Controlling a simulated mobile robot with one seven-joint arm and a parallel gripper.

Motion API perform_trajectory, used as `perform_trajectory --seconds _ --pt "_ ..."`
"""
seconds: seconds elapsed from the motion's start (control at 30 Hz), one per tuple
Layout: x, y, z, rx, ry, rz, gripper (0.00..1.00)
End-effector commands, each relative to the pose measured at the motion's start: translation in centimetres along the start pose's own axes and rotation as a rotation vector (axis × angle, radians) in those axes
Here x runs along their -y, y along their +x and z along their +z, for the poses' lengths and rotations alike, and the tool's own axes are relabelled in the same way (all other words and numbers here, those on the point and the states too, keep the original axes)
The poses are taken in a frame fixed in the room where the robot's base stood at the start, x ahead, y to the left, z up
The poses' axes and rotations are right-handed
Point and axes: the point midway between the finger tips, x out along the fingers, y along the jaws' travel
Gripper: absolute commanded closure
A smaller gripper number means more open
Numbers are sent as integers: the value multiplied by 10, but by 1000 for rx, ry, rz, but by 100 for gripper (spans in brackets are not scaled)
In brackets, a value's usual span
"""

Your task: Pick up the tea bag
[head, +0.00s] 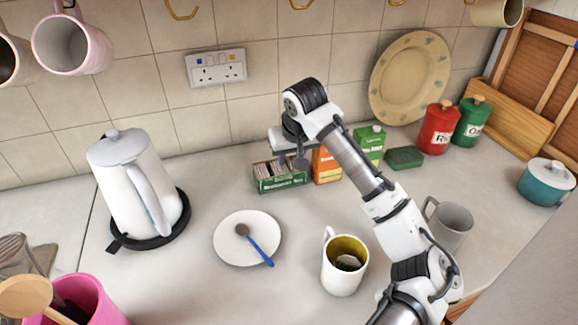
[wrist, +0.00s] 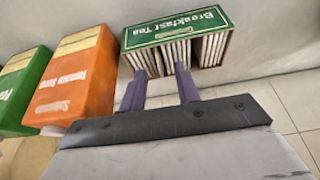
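Several pale tea bags (wrist: 178,54) stand upright in rows in an open green box labelled Breakfast Tea (wrist: 170,27). In the head view the tea bags (head: 270,169) and the green box (head: 282,184) are near the wall, partly hidden by my gripper. My gripper (wrist: 161,74) is open, its two fingers apart and pointing at the tea bags. The fingertips overlap the near edge of the bags in the wrist view. I cannot tell whether they touch a bag, and none is clearly held.
An orange box (wrist: 78,78) and a green box (wrist: 22,90) stand beside the tea box. A kettle (head: 130,180), a white saucer (head: 228,226) with a spoon, and a white mug (head: 343,279) with dark contents are on the counter. The tiled wall (head: 150,100) is close behind.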

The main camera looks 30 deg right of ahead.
Motion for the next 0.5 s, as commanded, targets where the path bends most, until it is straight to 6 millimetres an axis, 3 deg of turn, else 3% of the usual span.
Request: perform_trajectory --seconds 0.13,0.37,0.5 --pt "0 0 0 0 0 0 68" --pt "0 0 0 0 0 0 98" --pt "0 0 0 0 0 0 100"
